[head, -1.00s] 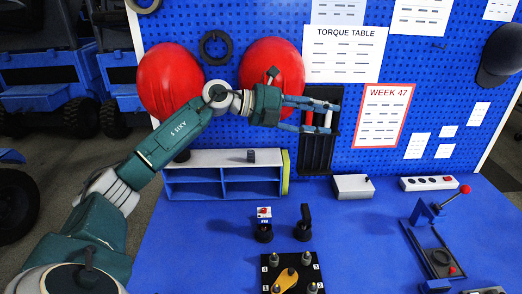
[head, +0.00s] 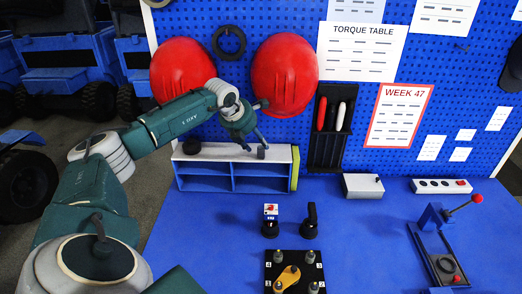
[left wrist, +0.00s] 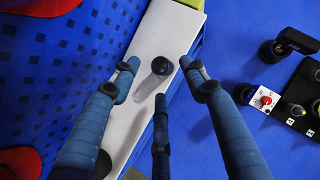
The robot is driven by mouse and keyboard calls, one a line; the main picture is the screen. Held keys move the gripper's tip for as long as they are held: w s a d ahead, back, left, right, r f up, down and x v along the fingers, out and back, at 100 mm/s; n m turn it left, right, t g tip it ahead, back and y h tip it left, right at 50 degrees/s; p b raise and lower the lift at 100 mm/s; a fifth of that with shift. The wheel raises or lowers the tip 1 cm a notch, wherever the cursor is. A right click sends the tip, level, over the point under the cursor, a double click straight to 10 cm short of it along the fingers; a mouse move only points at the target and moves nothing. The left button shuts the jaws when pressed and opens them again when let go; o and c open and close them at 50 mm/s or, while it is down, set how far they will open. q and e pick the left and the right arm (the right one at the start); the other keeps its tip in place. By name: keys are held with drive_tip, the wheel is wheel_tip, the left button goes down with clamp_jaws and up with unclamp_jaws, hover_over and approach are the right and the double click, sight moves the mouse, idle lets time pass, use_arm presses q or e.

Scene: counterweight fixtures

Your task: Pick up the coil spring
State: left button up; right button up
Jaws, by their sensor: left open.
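A small dark grey cylinder (head: 262,152) stands upright on the white top of the low shelf. It may be the coil spring, but I cannot make out any coils. In the left wrist view the cylinder (left wrist: 160,66) shows between my spread fingers, with bare shelf top around it. My left gripper (head: 256,144) is open and empty, pointing down just above the cylinder. Its blue fingers also show in the left wrist view (left wrist: 158,72). My right gripper is not in view.
The shelf (head: 232,184) stands against the blue pegboard, with a black round object (head: 192,146) on its left end. Two red helmets (head: 285,75) hang behind my arm. A black fixture plate (head: 293,272) stands in front.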

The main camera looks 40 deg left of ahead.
sight(261, 147)
use_arm(q)
drive_tip(key=p+x, duration=0.1)
drive_tip(key=x, duration=0.2)
drive_tip(key=shift+w+f+p, duration=0.15)
drive_tip(key=shift+w+p, duration=0.1)
drive_tip(key=shift+p, duration=0.05)
drive_tip(key=shift+w+a+f, duration=0.1)
drive_tip(key=shift+w+f, duration=0.1)
drive_tip(key=shift+f, duration=0.15)
drive_tip(key=shift+s+r, duration=0.1)
drive_tip(key=shift+c, duration=1.1)
drive_tip(key=c, duration=0.7)
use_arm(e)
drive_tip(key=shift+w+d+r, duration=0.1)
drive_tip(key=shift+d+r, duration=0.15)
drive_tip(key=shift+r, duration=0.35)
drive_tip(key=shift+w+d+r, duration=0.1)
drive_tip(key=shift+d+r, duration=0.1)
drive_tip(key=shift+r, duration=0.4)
use_arm(q)
drive_tip(key=shift+c, duration=0.2)
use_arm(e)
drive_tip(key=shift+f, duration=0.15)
